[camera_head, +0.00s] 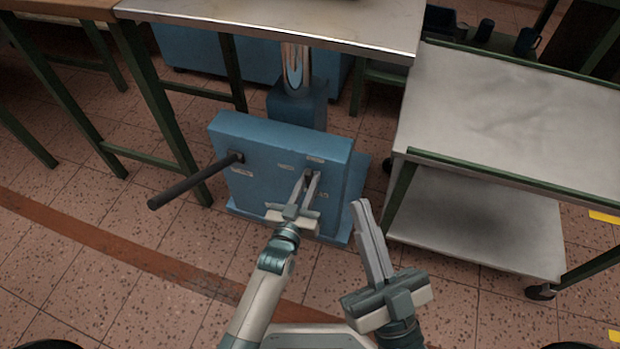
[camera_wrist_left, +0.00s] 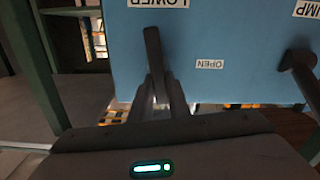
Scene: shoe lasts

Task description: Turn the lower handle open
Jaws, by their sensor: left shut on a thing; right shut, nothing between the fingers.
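The blue box (camera_head: 270,150) stands on the floor ahead of me. The lower handle (camera_wrist_left: 153,48) is a short dark lever under an upside-down LOWER label (camera_wrist_left: 158,3) in the left wrist view; an OPEN label (camera_wrist_left: 210,64) is beside it. In the head view only a small dark part of the handle (camera_head: 307,174) shows at the fingertips. My left gripper (camera_head: 309,183) is shut on the lower handle; its fingers (camera_wrist_left: 158,98) cover part of it. My right gripper (camera_head: 361,208) is shut and empty, in front of the box's right side.
A long dark pump lever (camera_head: 190,186) sticks out from the box's left side; its base side also shows in the left wrist view (camera_wrist_left: 301,75). A metal cart (camera_head: 500,120) stands to the right. A steel-topped table (camera_head: 290,22) is behind. Tiled floor (camera_head: 100,230) is clear at the left.

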